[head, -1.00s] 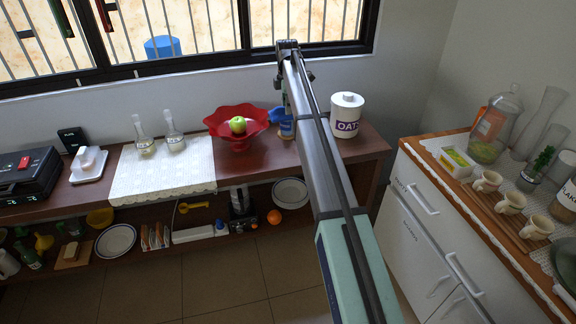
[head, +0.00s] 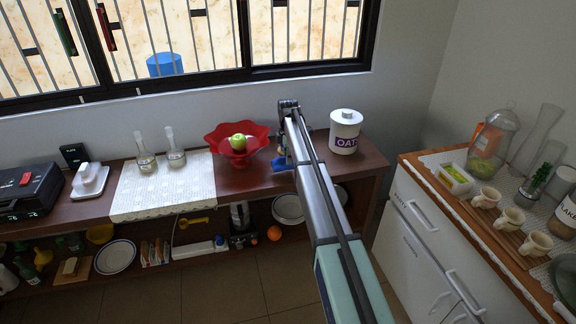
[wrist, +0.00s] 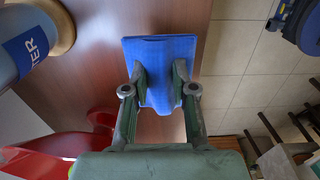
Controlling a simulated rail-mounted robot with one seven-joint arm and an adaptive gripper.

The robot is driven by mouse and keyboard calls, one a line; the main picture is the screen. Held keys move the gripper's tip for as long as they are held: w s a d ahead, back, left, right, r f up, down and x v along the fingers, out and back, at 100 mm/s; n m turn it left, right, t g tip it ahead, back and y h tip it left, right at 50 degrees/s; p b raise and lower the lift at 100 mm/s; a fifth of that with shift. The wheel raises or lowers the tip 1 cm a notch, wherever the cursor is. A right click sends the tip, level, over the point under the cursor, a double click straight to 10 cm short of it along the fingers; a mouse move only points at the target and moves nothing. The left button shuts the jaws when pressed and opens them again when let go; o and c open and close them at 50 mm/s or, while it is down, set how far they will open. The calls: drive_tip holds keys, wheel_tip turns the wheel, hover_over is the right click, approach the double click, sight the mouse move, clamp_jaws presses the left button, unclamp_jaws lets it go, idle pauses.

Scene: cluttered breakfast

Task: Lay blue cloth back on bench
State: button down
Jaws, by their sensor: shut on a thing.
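My gripper (wrist: 160,82) is shut on the blue cloth (wrist: 162,48), a flat, roughly square piece held between the two fingertips. In the wrist view the cloth is over the brown bench (wrist: 110,55), near the bench's front edge. I cannot tell whether it touches the bench top. In the head view a small part of the blue cloth (head: 281,163) shows beside my arm, right of the red bowl. The gripper itself is mostly hidden there by my arm.
The red bowl (head: 225,147) with a green apple (head: 237,141) stands just left of the cloth. A blue-labelled jar (wrist: 32,45) is close by, behind my arm. The oats canister (head: 345,131) stands to the right. The lace runner (head: 160,197) with flasks lies further left.

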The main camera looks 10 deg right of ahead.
drive_tip(key=shift+f+p, duration=0.3)
drive_tip(key=shift+f, duration=1.95)
drive_tip(key=shift+f, duration=0.15)
drive_tip(key=c, duration=0.9)
unclamp_jaws()
drive_tip(key=shift+c, duration=0.2)
wheel_tip(320, 180, up, 12)
drive_tip(key=shift+r+b, duration=0.2)
drive_tip(key=shift+b, duration=0.85)
